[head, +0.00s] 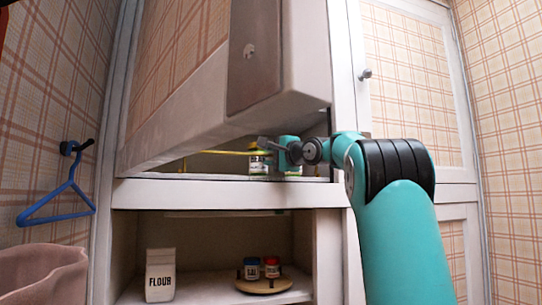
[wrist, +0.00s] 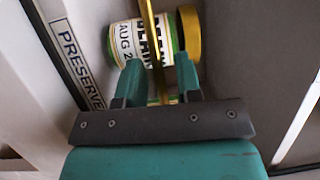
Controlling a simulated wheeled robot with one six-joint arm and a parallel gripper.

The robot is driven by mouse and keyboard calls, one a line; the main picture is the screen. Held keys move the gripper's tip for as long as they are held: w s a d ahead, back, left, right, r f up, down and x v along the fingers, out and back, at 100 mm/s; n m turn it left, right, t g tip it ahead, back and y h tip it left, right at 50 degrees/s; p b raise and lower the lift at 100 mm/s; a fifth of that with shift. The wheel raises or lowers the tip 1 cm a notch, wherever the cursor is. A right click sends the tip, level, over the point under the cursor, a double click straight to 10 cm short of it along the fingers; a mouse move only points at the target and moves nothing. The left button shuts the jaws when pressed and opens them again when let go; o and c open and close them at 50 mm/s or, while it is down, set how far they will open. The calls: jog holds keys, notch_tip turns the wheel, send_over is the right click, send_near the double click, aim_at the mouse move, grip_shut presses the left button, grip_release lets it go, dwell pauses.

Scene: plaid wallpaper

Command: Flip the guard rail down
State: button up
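The guard rail, a thin yellow bar (head: 222,152), runs across the front of the upper cabinet opening in the head view. In the wrist view the rail (wrist: 149,28) passes between the two fingers of my gripper (wrist: 158,64). The fingers stand apart with gaps on both sides of the rail, so my gripper is open. In the head view my gripper (head: 266,146) is at the right part of the opening and hides the rail's right end. A labelled jar (wrist: 124,42) with a yellow lid (wrist: 188,32) is just behind the rail; it also shows in the head view (head: 258,165).
A large plaid panel with a white edge (head: 180,138) hangs tilted over the upper opening, close above my gripper. A "PRESERVE" label (wrist: 75,58) is on the shelf edge. Below, a flour bag (head: 160,275) and small jars on a round tray (head: 262,288) stand on the lower shelf.

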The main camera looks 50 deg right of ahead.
grip_shut()
jog(key=b, duration=0.1)
jog(key=f+b, duration=0.1)
jog(key=shift+s+a+t+b, duration=0.2)
jog(key=shift+t+b, duration=0.1)
jog(key=shift+t, duration=0.1)
jog(key=shift+s+f+n+t+b, duration=0.2)
jog(key=shift+n+t+b, duration=0.2)
jog(key=shift+b, duration=0.4)
jog(key=b, duration=0.1)
jog(key=t+b, duration=0.1)
jog(key=shift+s+a+f+n+b, duration=0.1)
jog(key=shift+s+a+n+b, duration=0.1)
jog(key=shift+s+n+b, duration=0.15)
jog(key=shift+s+a+r+n+t+b, duration=0.1)
jog(key=shift+r+n+t+b, duration=0.2)
jog(key=shift+t, duration=0.4)
grip_release()
